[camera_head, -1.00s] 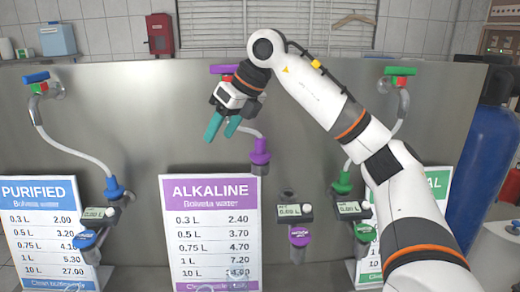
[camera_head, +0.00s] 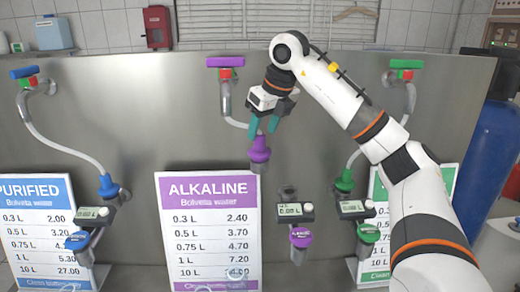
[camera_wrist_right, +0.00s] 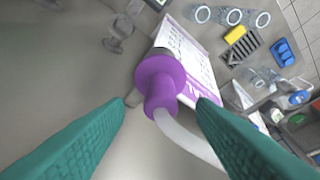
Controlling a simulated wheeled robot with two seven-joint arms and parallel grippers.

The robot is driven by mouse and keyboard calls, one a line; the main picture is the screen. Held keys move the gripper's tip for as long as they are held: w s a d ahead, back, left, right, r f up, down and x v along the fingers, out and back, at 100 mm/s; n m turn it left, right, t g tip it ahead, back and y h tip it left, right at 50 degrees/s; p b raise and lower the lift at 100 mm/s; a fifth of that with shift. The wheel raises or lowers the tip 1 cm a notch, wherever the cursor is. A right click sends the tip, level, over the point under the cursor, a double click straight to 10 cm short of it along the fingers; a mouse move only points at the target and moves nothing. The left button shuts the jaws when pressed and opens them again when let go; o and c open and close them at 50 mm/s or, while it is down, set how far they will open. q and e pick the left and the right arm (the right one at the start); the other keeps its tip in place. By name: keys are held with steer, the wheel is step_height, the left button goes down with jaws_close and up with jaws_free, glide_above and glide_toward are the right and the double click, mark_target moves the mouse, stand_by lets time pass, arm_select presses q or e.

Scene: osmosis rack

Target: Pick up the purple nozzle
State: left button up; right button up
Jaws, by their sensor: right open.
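The purple nozzle (camera_head: 259,150) hangs on the end of a pale hose in front of the steel panel, right of the ALKALINE sign. My right gripper (camera_head: 264,126) is just above it, fingers pointing down, open and empty. In the right wrist view the nozzle (camera_wrist_right: 161,84) shows between and beyond the two teal fingers (camera_wrist_right: 160,122), with the white hose running down from it between them. I see no contact between fingers and nozzle. My left gripper is not in view.
The purple-handled valve (camera_head: 225,62) is up and left of the gripper. The ALKALINE sign (camera_head: 208,230) stands below left. A purple-capped meter fitting (camera_head: 301,236) and a green nozzle (camera_head: 344,182) are to the right; a blue nozzle (camera_head: 108,187) is far left.

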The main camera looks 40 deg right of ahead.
mark_target(260, 134)
steer(key=x, duration=0.2)
steer(key=shift+w+d+f+p, duration=0.1)
steer(key=shift+w+f+p, duration=0.2)
steer(key=shift+p, duration=0.1)
steer(key=shift+f, duration=0.45)
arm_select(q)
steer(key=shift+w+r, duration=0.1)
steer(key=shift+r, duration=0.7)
arm_select(e)
steer(key=c, duration=1.1)
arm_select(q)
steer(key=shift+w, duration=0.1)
arm_select(e)
steer(key=shift+r, duration=0.1)
